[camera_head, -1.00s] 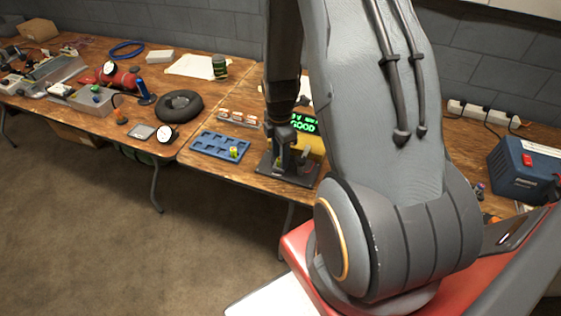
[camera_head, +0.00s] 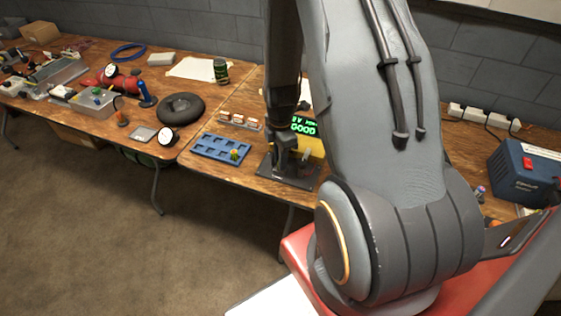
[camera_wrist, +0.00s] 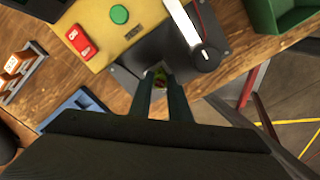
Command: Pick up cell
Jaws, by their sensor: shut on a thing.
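In the wrist view, my gripper (camera_wrist: 158,92) is shut on a small cell (camera_wrist: 160,80) with yellow-green and reddish colours, mostly hidden between the two fingers. It is at the dark plate (camera_wrist: 128,72) of the tester; I cannot tell whether the cell touches the plate. In the head view, my gripper (camera_head: 284,160) is low over this plate (camera_head: 275,172), and the held cell is hidden. The yellow tester (camera_head: 313,147) has a green display reading GOOD. Another small yellow-green cell (camera_head: 235,155) stands at the blue slotted tray (camera_head: 208,150).
A green bin (camera_wrist: 285,12) is at the upper right. Orange-and-white pieces in a holder (camera_head: 238,121) sit behind the blue tray. A blue power box (camera_head: 522,172) stands at the right.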

